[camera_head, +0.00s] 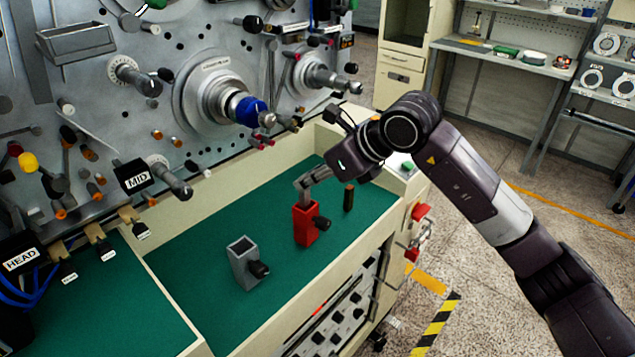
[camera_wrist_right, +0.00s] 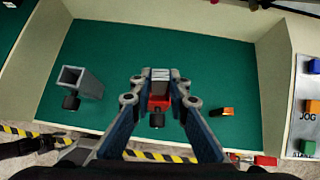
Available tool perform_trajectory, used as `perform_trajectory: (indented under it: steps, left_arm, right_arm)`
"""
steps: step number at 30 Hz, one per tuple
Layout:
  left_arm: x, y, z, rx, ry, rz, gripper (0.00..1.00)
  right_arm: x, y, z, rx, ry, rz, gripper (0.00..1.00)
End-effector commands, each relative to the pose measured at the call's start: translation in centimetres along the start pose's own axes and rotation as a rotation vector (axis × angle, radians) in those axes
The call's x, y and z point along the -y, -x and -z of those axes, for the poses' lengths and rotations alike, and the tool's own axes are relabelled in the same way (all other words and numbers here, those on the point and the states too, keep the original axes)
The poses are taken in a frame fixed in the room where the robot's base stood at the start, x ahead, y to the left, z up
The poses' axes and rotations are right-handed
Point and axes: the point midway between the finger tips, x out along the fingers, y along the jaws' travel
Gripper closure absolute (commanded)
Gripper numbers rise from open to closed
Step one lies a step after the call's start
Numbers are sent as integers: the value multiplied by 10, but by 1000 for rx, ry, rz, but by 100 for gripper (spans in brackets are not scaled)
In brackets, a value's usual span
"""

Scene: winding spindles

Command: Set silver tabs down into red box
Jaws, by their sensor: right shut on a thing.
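The red box (camera_head: 304,222) stands upright on the green work surface, with a black knob on its side. My right gripper (camera_head: 303,186) is directly above its open top, fingers pointing down. In the right wrist view the gripper (camera_wrist_right: 160,82) is shut on small silver tabs (camera_wrist_right: 160,74), with the red box (camera_wrist_right: 158,104) just below them. The fingers hide part of the box's opening, so I cannot tell how far the tabs are inside it. My left gripper is not in view.
A grey box (camera_head: 243,263) with a black knob stands left of the red box. The tray's cream wall (camera_head: 330,268) borders the front. The winding machine panel (camera_head: 200,90) rises behind. Green surface between them is clear.

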Motion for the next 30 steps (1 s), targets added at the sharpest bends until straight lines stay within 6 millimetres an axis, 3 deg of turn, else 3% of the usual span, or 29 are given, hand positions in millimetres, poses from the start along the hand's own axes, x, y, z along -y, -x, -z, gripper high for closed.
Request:
perform_trajectory:
  steps: [1, 12, 29, 30]
  left_arm:
    - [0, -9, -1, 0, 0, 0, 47]
    - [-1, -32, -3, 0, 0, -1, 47]
    - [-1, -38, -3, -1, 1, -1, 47]
    - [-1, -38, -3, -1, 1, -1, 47]
  right_arm:
    - [0, -7, 8, -2, -1, 0, 98]
    - [0, -26, 27, -3, 0, -1, 98]
    - [0, -30, 31, -2, -1, -1, 98]
    - [0, -30, 31, -2, -1, -1, 81]
